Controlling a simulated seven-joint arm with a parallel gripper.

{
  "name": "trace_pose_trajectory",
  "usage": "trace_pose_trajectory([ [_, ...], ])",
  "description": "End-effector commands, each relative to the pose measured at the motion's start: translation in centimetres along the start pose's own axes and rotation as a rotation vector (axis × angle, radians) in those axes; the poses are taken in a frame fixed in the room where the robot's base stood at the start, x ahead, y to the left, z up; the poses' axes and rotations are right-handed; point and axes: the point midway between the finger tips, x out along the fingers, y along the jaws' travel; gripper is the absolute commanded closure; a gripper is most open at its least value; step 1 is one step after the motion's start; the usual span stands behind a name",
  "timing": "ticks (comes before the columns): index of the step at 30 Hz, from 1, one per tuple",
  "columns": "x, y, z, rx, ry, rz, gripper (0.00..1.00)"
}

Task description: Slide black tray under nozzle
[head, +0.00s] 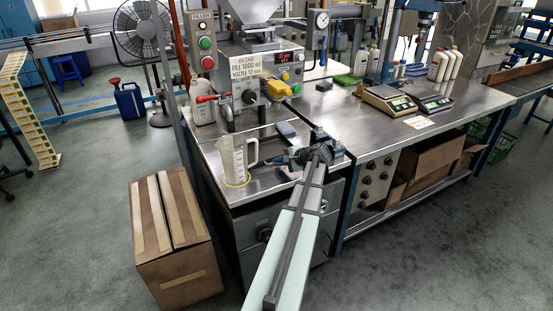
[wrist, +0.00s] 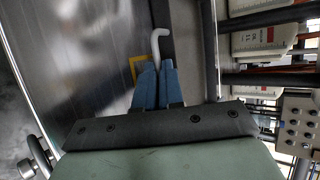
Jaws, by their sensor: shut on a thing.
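My gripper (head: 308,153) is low over the steel bench beside the filling machine. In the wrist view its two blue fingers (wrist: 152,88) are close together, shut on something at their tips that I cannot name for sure. A pale hooked rod (wrist: 157,42) and a yellow piece (wrist: 138,66) show just beyond the fingertips. The filling nozzle (head: 249,97) hangs on the machine above the bench, further back and left of my gripper.
A clear measuring jug (head: 233,160) stands upright on the bench, left of my gripper and close to it. A cardboard box (head: 173,238) stands on the floor at left.

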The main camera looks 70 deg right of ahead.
Motion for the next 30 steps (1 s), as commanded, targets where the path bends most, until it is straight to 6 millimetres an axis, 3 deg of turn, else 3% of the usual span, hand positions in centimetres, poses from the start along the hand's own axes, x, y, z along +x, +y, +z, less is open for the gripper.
trace_pose_trajectory([
  [12,-2.6,1.9,1.1,0.000,0.000,0.000,1.00],
  [28,-3.1,2.3,1.2,0.000,-0.001,0.000,1.00],
  [30,-3.1,2.3,1.2,0.000,-0.001,0.000,0.87],
])
